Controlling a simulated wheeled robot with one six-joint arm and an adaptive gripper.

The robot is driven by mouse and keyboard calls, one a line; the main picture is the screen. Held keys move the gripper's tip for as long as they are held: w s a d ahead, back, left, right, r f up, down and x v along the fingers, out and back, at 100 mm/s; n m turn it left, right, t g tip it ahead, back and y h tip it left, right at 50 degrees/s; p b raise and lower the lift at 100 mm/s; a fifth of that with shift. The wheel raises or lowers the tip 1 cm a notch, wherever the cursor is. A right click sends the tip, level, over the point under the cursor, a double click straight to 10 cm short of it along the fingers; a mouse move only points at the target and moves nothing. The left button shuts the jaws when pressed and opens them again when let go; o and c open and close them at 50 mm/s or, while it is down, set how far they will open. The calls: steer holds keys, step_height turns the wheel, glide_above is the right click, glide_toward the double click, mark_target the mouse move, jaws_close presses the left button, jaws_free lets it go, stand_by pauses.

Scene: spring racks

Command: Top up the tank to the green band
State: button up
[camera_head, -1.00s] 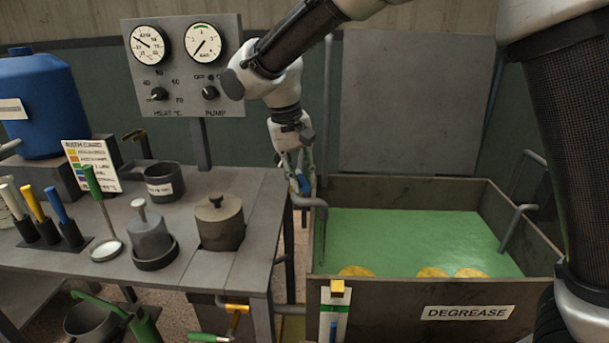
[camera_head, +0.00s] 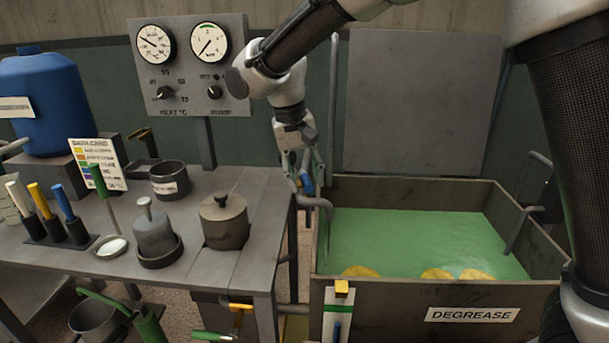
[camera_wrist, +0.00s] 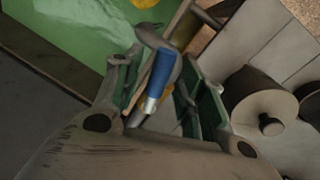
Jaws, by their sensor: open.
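The tank (camera_head: 400,295) labelled DEGREASE stands at right in the head view, holding green liquid (camera_head: 420,235) below its rim. A sight strip on its front has a green band (camera_head: 339,308), with a yellow piece (camera_head: 342,287) above it and blue lower down. A bent grey spout (camera_head: 318,204) with a blue-handled lever (camera_head: 307,184) is at the tank's left corner. My gripper (camera_head: 304,172) is open, pointing down around the blue handle. In the wrist view the blue handle (camera_wrist: 158,75) lies between the open fingers; contact cannot be told.
Several yellow discs (camera_head: 437,274) show at the liquid's front edge. The bench (camera_head: 90,270) at left holds a lidded pot (camera_head: 223,221), cups, coloured-handled tools and a bath card (camera_head: 97,165). A gauge panel (camera_head: 190,65) and a blue drum (camera_head: 40,100) stand behind.

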step_height(320, 180, up, 12)
steer(key=a, duration=0.2)
steer(key=shift+s, duration=0.35)
steer(key=shift+a+f, duration=0.1)
steer(key=shift+f, duration=0.05)
stand_by(6.8)
